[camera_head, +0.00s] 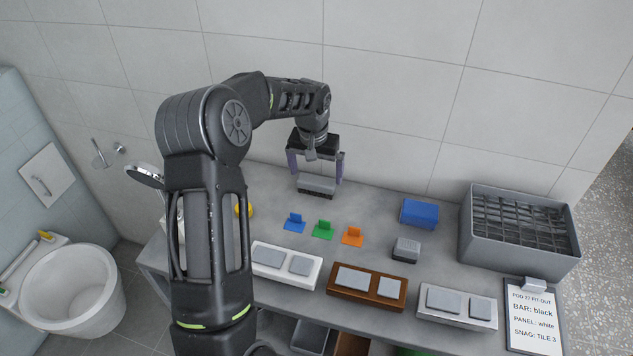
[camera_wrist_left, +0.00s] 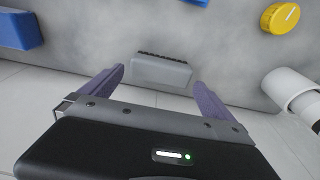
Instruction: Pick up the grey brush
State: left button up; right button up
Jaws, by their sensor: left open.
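The grey brush (camera_head: 317,184), a grey block with a dark bristled edge, is on the counter (camera_head: 375,205) near the back wall. In the left wrist view the brush (camera_wrist_left: 160,72) shows just ahead of and between the fingertips. My left gripper (camera_head: 315,170) points down over the brush, its purple fingers open on either side of it. I cannot tell whether the fingers touch it. The same gripper (camera_wrist_left: 159,82) shows open and empty in the left wrist view. My right gripper is not in view.
Blue (camera_head: 294,222), green (camera_head: 323,230) and orange (camera_head: 352,236) pieces lie in front. A blue block (camera_head: 420,212), small grey box (camera_head: 406,249) and grey crate (camera_head: 515,249) stand to the right. White (camera_head: 286,281), brown (camera_head: 367,302) and grey (camera_head: 457,320) panels line the front edge.

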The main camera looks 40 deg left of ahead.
aim_at(316, 180)
pick_arm(q)
jog(key=f, duration=0.1)
jog(key=f+p, duration=0.1)
jog(key=f, duration=0.1)
jog(key=f+p, duration=0.1)
jog(key=shift+w+a+f, duration=0.15)
jog(key=shift+w+f, duration=0.1)
jog(key=shift+f, duration=0.35)
jog(key=c, duration=1)
jog(key=shift+c, duration=0.2)
jog(key=shift+r, duration=0.1)
